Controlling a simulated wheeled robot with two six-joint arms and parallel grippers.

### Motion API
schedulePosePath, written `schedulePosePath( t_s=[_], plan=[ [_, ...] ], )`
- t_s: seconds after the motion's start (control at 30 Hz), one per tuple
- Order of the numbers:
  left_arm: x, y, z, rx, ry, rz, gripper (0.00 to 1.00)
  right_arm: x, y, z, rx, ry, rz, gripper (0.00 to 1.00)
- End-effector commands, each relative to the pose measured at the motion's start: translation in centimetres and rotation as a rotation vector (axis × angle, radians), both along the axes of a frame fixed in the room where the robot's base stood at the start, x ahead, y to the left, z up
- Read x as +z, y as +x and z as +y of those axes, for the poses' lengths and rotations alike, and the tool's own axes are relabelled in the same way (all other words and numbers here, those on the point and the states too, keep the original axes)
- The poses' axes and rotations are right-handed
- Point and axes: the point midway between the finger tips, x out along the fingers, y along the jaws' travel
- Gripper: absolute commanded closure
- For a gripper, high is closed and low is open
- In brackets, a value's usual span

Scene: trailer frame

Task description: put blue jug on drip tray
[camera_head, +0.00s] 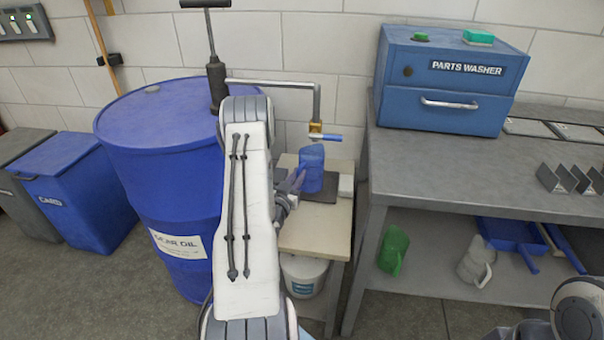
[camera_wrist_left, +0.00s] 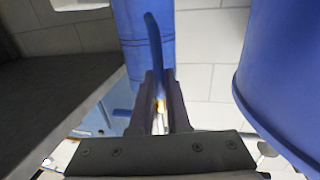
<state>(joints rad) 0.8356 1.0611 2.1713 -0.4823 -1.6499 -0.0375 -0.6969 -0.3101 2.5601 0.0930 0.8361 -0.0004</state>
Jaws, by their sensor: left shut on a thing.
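The blue jug (camera_head: 312,172) is upright at the dark drip tray (camera_head: 327,197) on a small pale table, under the tap of the bent pipe. I cannot tell whether its base touches the tray. My left gripper (camera_head: 297,182) is at the jug's left side, partly hidden by my left arm. In the left wrist view the gripper (camera_wrist_left: 160,98) is shut on the handle of the blue jug (camera_wrist_left: 133,48). My right gripper is not in view.
A blue gear oil drum (camera_head: 165,140) with a pump stands left of the small table (camera_head: 315,240). A grey workbench (camera_head: 450,165) with a blue parts washer (camera_head: 447,85) stands right. Its lower shelf holds a green jug (camera_head: 393,250) and a pale jug (camera_head: 476,262). A white bucket (camera_head: 303,275) sits below.

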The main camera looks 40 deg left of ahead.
Motion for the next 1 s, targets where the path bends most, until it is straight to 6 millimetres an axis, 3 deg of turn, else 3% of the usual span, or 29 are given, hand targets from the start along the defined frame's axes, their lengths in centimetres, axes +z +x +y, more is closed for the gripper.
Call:
schedulePosePath(
  t_s=[0.23,0.33,0.73,0.77,0.8,1.0],
  plan=[
    [-0.1,3.7,1.4,0.0,0.0,-0.002,1.0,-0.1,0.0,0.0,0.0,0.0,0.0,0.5],
    [-1.4,3.4,1.3,0.001,-0.002,0.0,1.0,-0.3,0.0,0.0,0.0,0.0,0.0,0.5],
    [-1.9,3.4,1.3,0.001,0.001,-0.002,1.0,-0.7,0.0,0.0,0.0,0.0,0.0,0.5],
    [-1.8,3.3,1.3,0.001,0.0,-0.001,0.75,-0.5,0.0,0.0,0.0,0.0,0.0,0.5],
    [-1.7,3.3,1.3,0.001,0.0,-0.001,0.59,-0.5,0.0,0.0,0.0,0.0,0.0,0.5],
    [-1.7,3.3,1.3,0.001,0.0,-0.001,0.56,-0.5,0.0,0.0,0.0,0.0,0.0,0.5]
  ],
)
